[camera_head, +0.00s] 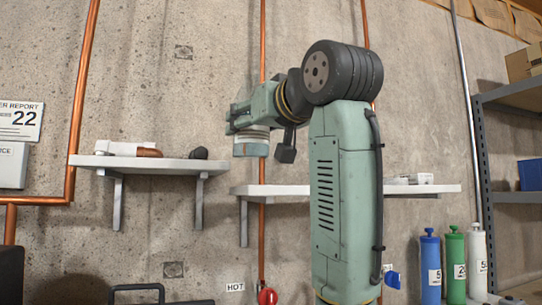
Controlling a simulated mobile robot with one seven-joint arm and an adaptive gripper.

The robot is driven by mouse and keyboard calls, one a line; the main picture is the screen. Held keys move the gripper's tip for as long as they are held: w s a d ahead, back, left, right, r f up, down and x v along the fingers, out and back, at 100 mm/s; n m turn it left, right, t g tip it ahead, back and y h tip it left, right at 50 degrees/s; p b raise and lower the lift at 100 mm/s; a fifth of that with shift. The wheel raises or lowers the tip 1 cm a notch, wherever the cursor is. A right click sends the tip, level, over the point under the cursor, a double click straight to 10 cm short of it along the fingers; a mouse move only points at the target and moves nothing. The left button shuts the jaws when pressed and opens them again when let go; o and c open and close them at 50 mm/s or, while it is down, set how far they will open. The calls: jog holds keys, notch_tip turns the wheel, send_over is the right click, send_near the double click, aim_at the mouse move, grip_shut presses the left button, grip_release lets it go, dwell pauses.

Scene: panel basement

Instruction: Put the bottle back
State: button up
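A blue bottle (431,270), a green bottle (455,268) and a white bottle (477,265) stand upright in a row at the lower right. Each has a number label. I cannot tell which one is the task's bottle. My arm rises in the middle and bends left at the top. The arm hides part of the right shelf.
The left shelf (150,165) holds a white and brown item (128,149) and a dark lump (199,153). The right shelf (280,191) holds a small white item (413,179). Copper pipes run up the wall. A grey rack (515,199) stands at far right.

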jog(key=w+d+p, duration=0.1)
jog(key=w, duration=0.2)
jog(key=w+d+f+p, duration=0.1)
jog(key=w, duration=0.2)
jog(key=w+d+f+p, duration=0.1)
jog(key=w, duration=0.3)
jog(key=shift+d+f+p, duration=0.2)
jog(key=shift+d+p, duration=0.05)
jog(key=shift+p, duration=0.05)
jog(key=shift+f, duration=1)
jog(key=shift+f, duration=0.2)
jog(key=o, duration=1.4)
